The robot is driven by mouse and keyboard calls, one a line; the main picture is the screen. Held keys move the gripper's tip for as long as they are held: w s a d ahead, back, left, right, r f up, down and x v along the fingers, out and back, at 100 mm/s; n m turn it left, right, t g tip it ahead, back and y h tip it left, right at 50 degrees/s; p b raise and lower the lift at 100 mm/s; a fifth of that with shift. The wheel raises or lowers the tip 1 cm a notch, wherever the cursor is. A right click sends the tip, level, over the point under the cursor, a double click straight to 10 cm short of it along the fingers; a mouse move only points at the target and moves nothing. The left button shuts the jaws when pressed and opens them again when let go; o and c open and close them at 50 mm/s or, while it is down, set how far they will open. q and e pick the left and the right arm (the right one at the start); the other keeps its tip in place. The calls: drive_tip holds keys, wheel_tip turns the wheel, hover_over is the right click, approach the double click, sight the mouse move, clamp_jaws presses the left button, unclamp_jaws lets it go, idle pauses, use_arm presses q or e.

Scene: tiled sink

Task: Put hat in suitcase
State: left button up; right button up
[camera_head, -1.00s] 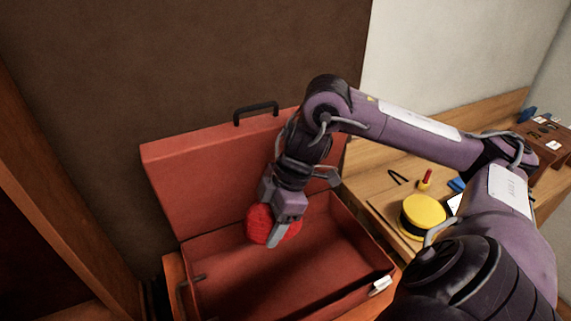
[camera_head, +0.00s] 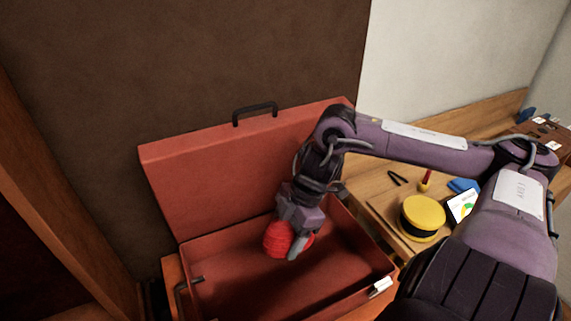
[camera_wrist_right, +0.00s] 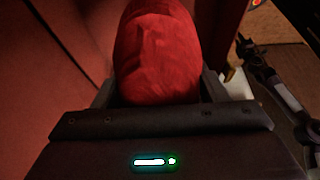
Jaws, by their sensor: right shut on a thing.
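The hat (camera_head: 279,239) is a red, rounded thing held in my right gripper (camera_head: 295,240). The gripper is shut on it, and the hat is inside the outline of the open suitcase (camera_head: 210,190). I cannot tell whether the hat touches the suitcase floor. In the right wrist view the red hat (camera_wrist_right: 158,50) fills the space between the fingers. The suitcase is red-orange, with its lid raised at the back and a dark handle on top. My left gripper is not in view.
A yellow round thing with a dark band (camera_head: 422,217) stands on the wooden table (camera_head: 375,190) right of the suitcase. A small red and yellow item (camera_head: 425,181) and a tablet-like thing (camera_head: 462,207) lie near it. A brown wall stands behind the lid.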

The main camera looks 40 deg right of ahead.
wheel_tip(320, 180, down, 13)
drive_tip(key=shift+f, duration=0.1)
idle(0.3)
drive_tip(key=shift+f, duration=0.15)
drive_tip(key=shift+f+b, duration=0.3)
drive_tip(key=shift+f, duration=0.2)
drive_tip(key=o, duration=1)
